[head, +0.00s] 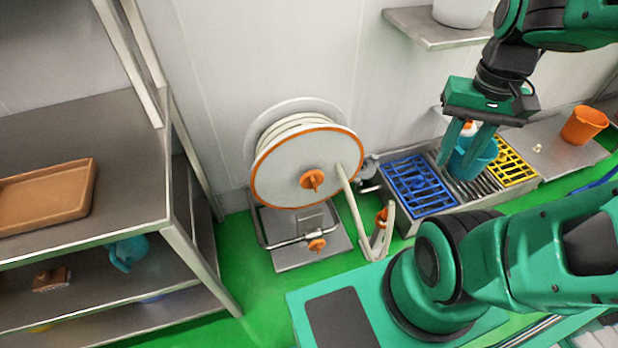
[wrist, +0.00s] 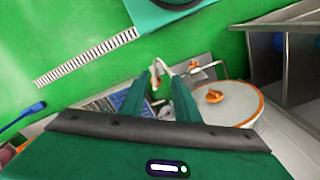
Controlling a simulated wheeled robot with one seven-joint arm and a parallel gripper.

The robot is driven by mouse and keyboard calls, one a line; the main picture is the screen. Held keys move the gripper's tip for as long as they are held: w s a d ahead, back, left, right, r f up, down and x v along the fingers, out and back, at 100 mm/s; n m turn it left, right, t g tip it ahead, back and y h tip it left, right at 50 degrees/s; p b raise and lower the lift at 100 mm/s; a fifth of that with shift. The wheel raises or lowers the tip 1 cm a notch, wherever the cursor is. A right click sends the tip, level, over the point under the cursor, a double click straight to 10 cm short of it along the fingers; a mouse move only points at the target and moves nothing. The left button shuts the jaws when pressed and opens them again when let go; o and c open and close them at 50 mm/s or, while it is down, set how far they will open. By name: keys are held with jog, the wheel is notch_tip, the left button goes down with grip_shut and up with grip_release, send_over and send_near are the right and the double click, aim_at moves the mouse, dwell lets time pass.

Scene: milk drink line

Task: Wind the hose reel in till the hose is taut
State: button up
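The hose reel (head: 280,180) is a pale drum with an orange rim, mounted by the wall. An orange knob (head: 314,180) sticks out of its face; it also shows in the wrist view (wrist: 215,96). The cream hose (head: 352,208) leaves the drum's right side, hangs down and bends sharply back up in a V, so it looks slack. An orange fitting (head: 381,217) shows near the bend. My gripper (head: 456,166) is open, its fingers apart with nothing seen held. It is in the air well right of the reel. In the wrist view the reel's face (wrist: 240,98) lies beyond my fingers.
A second orange knob (head: 317,245) is on the frame below the drum. A steel rack (head: 90,226) stands left.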

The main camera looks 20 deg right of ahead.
jog(key=shift+w+d, duration=0.1)
jog(key=shift+w, duration=0.05)
jog(key=w+f+n+h, duration=0.1)
jog(key=w+f, duration=0.2)
jog(key=w, duration=0.7)
jog(key=n+h, duration=0.2)
jog(key=n, duration=0.3)
send_over(317, 191)
jog(key=a, duration=0.3)
jog(key=a+f+x, duration=0.1)
jog(key=a+x, duration=0.2)
jog(key=x, duration=1.1)
jog(key=a+f+x, duration=0.1)
jog(key=a+x, duration=0.3)
jog(key=x, duration=1.2)
jog(key=w+x, duration=0.1)
jog(key=x, duration=0.6)
jog(key=shift+w+d+f, duration=0.1)
jog(key=shift+w+d, duration=0.1)
